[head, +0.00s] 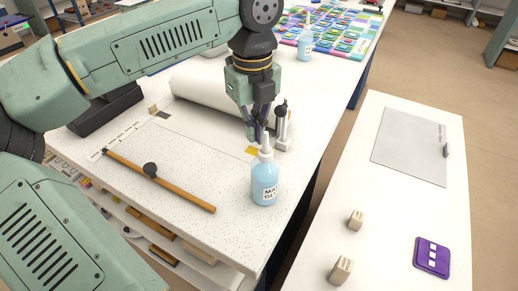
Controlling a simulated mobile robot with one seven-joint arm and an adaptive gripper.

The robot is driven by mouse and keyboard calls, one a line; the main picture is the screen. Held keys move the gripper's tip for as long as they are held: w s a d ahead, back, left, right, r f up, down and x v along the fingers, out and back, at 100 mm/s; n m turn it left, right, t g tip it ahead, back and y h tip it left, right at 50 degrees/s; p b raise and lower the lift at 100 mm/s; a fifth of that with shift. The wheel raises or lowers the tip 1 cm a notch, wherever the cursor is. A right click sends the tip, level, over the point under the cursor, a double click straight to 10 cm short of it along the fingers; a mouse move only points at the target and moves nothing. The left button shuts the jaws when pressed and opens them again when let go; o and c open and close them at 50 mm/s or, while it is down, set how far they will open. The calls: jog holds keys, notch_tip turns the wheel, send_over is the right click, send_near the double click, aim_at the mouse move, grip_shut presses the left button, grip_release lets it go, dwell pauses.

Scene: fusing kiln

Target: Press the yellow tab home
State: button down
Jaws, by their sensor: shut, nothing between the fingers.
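A small yellow tab (251,150) shows low on the white worktop, just left of a bottle's nozzle. My gripper (257,137) points down with its dark fingers together and empty. How far in the tab sits is also unclear.
A light blue bottle (264,186) stands upright close in front of my gripper. A white upright fitting with a black top (282,128) stands just right of it. A wooden bar (178,190) lies at left. A white side table (385,215) holds small blocks and a purple pad.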

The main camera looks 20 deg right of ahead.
notch_tip(320, 180, up, 5)
jog(key=shift+f+p, duration=0.2)
jog(key=shift+p, duration=1)
